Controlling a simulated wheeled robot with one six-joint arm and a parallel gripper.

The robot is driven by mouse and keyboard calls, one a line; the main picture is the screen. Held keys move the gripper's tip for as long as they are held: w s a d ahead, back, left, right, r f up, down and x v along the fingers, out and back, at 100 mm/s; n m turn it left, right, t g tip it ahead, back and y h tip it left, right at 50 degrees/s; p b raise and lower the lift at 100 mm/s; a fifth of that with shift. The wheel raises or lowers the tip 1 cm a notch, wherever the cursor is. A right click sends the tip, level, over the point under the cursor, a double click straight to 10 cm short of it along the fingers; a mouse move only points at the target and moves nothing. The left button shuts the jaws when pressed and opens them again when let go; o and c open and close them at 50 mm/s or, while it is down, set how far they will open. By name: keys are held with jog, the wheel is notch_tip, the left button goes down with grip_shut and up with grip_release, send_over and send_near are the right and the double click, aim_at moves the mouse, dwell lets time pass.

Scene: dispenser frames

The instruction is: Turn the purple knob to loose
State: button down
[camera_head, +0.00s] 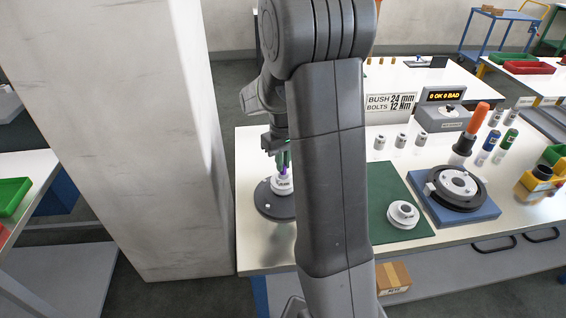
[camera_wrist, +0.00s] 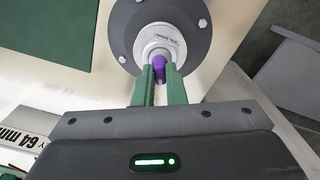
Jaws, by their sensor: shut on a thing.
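The purple knob (camera_wrist: 158,66) shows in the wrist view between the two green fingertips of my gripper (camera_wrist: 159,76). It stands in front of a light grey ring-shaped part with a small label (camera_wrist: 160,40). That part sits on a dark round base (camera_wrist: 120,22) with bolts. In the head view my gripper (camera_head: 283,160) reaches down over the dark base (camera_head: 268,205) at the table's left end, and a bit of purple shows between the fingers. My gripper is shut on the knob. The knob's marks and turn position cannot be read, and my arm hides the base's right side.
A green mat (camera_head: 385,225) with a white flanged part (camera_head: 403,214) lies right of my arm. A blue fixture (camera_head: 470,212) with a dark round clamp stands further right. A concrete pillar (camera_head: 135,130) rises close to the table's left edge. A sign (camera_head: 390,104) stands at the back.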

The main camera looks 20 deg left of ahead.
jog(key=n, duration=0.6)
jog(key=shift+b, duration=0.35)
jog(key=n, duration=0.6)
jog(key=shift+n, duration=0.4)
jog(key=c, duration=1.5)
grip_release()
jog(key=shift+r, duration=0.1)
notch_tip(320, 180, up, 14)
jog(key=shift+f+b, duration=0.15)
jog(key=shift+b, duration=0.55)
jog(key=shift+f, duration=0.1)
